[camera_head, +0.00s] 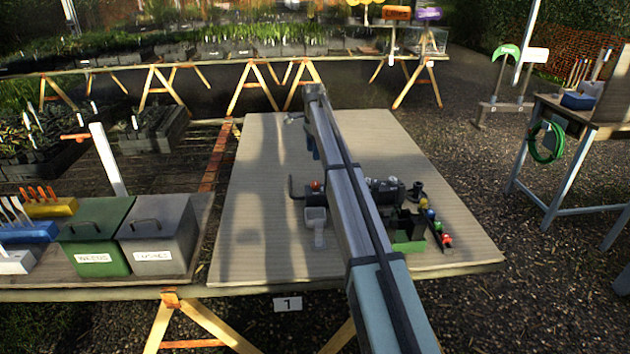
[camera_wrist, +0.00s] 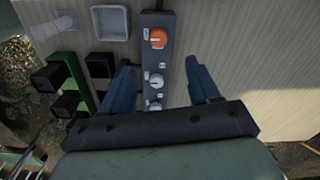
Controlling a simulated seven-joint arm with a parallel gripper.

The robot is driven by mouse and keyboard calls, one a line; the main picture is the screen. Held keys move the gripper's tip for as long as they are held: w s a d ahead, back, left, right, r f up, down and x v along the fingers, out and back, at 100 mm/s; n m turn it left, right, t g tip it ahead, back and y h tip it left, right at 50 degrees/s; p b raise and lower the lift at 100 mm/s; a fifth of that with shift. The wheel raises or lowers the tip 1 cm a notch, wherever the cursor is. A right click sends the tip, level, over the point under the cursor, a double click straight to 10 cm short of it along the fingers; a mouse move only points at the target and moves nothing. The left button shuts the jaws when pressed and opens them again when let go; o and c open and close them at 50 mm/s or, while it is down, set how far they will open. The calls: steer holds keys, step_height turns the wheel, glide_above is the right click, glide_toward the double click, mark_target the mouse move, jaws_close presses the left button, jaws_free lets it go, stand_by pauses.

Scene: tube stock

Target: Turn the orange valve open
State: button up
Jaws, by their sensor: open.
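The orange valve (camera_wrist: 157,37) is a round knob near the far end of a dark narrow panel in the wrist view. It also shows as a small orange spot (camera_head: 316,185) on a dark block in the head view. A thin pale mark shows on its left. My gripper (camera_wrist: 160,66) is open and empty, with its blue fingers on either side of the panel in the picture. The valve lies beyond the fingertips, not between them. Two grey knobs (camera_wrist: 156,80) (camera_wrist: 154,105) sit on the panel nearer my gripper. In the head view my gripper (camera_head: 313,152) is partly hidden by my arm.
A pale square dish (camera_wrist: 110,21) stands left of the panel, beside dark blocks on a green rack (camera_wrist: 75,75). Coloured balls (camera_head: 431,214) lie to the right. Green and grey bins (camera_head: 97,232) stand left. The ribbed tabletop (camera_head: 262,230) is mostly clear on its left.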

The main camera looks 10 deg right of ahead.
mark_target(315, 183)
steer(key=f, duration=1.3)
steer(key=shift+d+f, duration=0.2)
steer(key=shift+d, duration=0.1)
steer(key=shift+c, duration=0.2)
steer(key=c, duration=1)
